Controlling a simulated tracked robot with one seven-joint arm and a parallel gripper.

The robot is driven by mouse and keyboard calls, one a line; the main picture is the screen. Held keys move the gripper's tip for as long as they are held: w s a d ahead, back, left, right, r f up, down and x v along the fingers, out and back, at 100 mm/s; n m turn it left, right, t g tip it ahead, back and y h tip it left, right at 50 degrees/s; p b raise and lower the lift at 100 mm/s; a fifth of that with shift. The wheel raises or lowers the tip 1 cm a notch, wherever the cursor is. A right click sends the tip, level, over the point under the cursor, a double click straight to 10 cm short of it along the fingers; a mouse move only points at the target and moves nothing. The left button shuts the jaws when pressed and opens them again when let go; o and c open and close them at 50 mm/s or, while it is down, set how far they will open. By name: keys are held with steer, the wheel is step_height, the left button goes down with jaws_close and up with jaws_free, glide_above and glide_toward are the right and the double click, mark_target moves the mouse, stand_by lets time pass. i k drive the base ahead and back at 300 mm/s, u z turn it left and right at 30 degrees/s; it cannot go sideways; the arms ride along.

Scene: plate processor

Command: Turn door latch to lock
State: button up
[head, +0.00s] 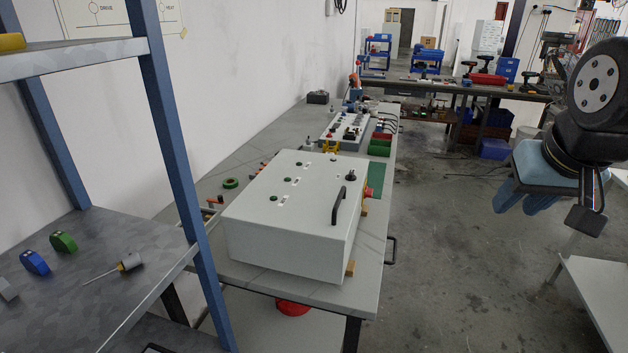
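A light grey cabinet (250,228) rests on the workbench with its panelled face up. A black bar handle (339,205) stands near the right edge of that face. A small dark round knob (351,176) sits behind the handle and may be the door latch; its turn position is too small to read. Several small dark buttons or knobs show on the left part of the face. My gripper (522,204), with blue fingers, hangs at the right over the floor, well apart from the cabinet. Whether its fingers are open is unclear.
A blue-framed shelf (165,130) stands close at the left. A red and yellow part (369,193) is on the cabinet's right side. Clear floor (450,240) lies between bench and arm.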

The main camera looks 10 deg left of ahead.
mark_target(351, 177)
steer(key=u, duration=0.1)
steer(key=k, duration=0.45)
steer(key=z, duration=0.7)
steer(key=i, duration=1.4)
steer(key=u, duration=0.5)
